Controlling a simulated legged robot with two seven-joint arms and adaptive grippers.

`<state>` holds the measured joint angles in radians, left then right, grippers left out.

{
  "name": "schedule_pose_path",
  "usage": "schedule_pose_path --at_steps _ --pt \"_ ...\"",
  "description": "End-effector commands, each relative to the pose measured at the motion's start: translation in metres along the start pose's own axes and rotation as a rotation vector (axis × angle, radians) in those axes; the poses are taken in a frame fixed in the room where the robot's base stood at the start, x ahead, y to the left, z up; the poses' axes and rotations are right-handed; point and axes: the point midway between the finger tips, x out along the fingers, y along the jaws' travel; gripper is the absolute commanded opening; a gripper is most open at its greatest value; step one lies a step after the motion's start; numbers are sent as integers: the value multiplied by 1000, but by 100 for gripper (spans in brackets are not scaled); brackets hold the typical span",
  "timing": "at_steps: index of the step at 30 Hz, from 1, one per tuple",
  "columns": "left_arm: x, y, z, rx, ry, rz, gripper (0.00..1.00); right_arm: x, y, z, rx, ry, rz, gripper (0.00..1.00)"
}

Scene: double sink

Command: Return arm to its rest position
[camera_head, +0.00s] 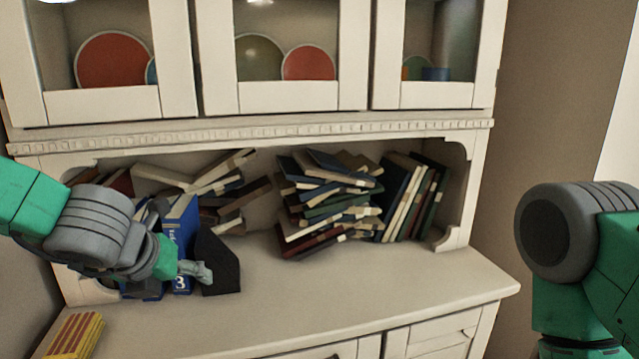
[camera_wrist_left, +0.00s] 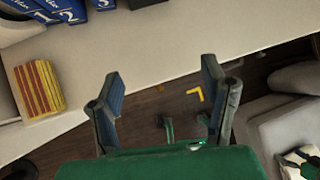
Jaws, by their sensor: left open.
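My left arm comes in from the left in the head view, over the left part of the white cabinet's counter (camera_head: 330,300). Its gripper (camera_head: 197,271) appears in front of the blue numbered books and a black bookend (camera_head: 220,262). In the left wrist view the left gripper (camera_wrist_left: 162,88) has its two fingers wide apart, with nothing between them. The dark floor (camera_wrist_left: 175,110) shows beyond the fingers. My right arm (camera_head: 580,260) shows at the right edge of the head view; its gripper is out of sight.
Blue numbered books (camera_head: 181,225) stand upright beside the bookend, partly behind my left arm. A red-and-yellow striped stack (camera_head: 75,335) lies at the counter's front left. Piled books (camera_head: 325,200) and leaning books (camera_head: 410,200) fill the shelf. The counter's middle and right are clear.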

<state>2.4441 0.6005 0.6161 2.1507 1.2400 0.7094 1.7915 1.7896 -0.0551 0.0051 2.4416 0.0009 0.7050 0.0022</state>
Motion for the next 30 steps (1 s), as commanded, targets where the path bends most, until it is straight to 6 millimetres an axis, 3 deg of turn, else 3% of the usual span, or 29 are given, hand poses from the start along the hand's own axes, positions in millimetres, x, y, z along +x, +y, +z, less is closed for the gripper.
schedule_pose_path --at_steps 8,14,17,21,25,29,30 --pt "41 20 -56 443 63 62 66 0 0 -1 1 1 0 78" --pt "76 43 -121 960 155 72 66 0 0 0 1 0 0 78" --pt "93 60 -170 1337 230 35 66 0 0 0 1 0 0 78" --pt "104 92 -268 2053 350 -157 66 0 0 0 1 1 0 78" --pt "94 117 -346 2642 370 -459 66 0 0 0 1 1 0 78" --pt "78 134 -396 3016 302 -751 66 0 0 0 1 1 0 78" --pt "74 137 -405 -2962 -265 785 66 0 0 0 1 1 0 78"
